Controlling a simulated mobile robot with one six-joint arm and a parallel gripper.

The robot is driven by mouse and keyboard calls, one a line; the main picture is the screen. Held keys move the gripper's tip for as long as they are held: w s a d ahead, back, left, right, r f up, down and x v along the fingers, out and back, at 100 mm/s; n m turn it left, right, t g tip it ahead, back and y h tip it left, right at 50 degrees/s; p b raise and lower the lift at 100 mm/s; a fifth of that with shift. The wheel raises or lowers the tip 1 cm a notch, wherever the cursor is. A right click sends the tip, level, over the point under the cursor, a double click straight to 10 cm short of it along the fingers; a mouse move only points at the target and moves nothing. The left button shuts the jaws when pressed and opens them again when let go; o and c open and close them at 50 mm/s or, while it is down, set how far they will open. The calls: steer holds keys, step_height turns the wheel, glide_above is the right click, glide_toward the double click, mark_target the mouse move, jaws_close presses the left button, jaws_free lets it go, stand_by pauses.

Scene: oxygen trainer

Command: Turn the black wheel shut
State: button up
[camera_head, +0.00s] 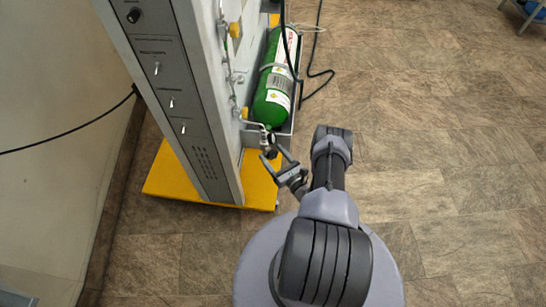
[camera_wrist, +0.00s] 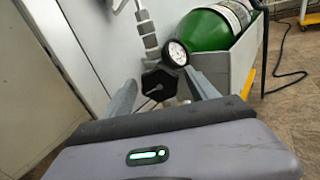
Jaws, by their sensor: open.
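The black wheel (camera_wrist: 157,86) is a small dark polygonal knob on the valve of the green cylinder (camera_wrist: 206,29). In the wrist view it shows between the two fingers of my gripper (camera_wrist: 162,80), close to the tips. My gripper is open, and I see no finger clearly touching the wheel. A round pressure gauge (camera_wrist: 174,53) sits just above and behind the wheel. In the head view my gripper (camera_head: 279,164) is at the valve end of the green cylinder (camera_head: 274,84); the wheel is too small to make out there.
The cylinder lies in a grey tray (camera_wrist: 241,62) beside the tall grey cabinet (camera_head: 170,80). A yellow base (camera_head: 170,178) sticks out under the cabinet. A black hose (camera_head: 309,85) runs along the cylinder to the floor.

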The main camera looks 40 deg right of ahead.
steer(key=shift+c, duration=0.4)
steer(key=c, duration=1.3)
steer(key=m, duration=1.5)
steer(key=shift+m, duration=2.6)
